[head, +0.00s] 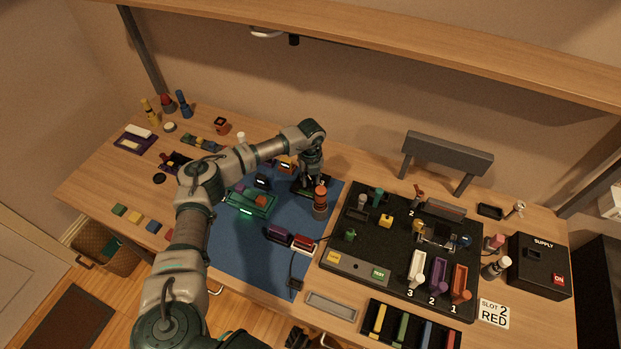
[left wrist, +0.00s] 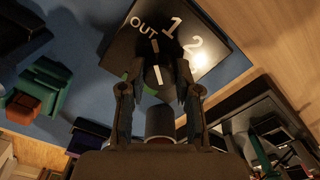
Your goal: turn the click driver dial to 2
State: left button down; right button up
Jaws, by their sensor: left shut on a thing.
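My left gripper (head: 312,180) points down over a small black panel (head: 304,190) on the blue mat. In the left wrist view the panel (left wrist: 128,45) has white labels OUT, 1 and 2. My left gripper (left wrist: 160,82) is shut on the dark round dial (left wrist: 157,72), which has white line marks. The line points up in the picture, between OUT and 1, not at 2. The fingers hide the dial's sides. A red and grey cylinder (left wrist: 160,124) shows between the finger bases. An orange and grey cylinder (head: 320,200) stands close by the gripper. My right gripper is out of view.
A green tray (head: 250,204) and dark red blocks (head: 303,243) lie on the blue mat (head: 240,255). A black board (head: 345,262) with levers and colored parts lies to the right. A grey stand (head: 447,150) is behind it. A wooden shelf (head: 420,45) overhangs the table.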

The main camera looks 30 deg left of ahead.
pick_arm(q)
jog(key=m, duration=0.2)
jog(key=shift+w+r+m, duration=0.1)
jog(key=shift+m, duration=0.3)
jog(key=m, duration=0.2)
jog(key=shift+m+p, duration=0.3)
jog(key=shift+a+m, duration=0.1)
jog(key=shift+m, duration=0.8)
jog(key=m, duration=0.2)
jog(key=shift+m, duration=0.3)
jog(key=shift+m+b, duration=0.3)
jog(key=shift+m, duration=1.7)
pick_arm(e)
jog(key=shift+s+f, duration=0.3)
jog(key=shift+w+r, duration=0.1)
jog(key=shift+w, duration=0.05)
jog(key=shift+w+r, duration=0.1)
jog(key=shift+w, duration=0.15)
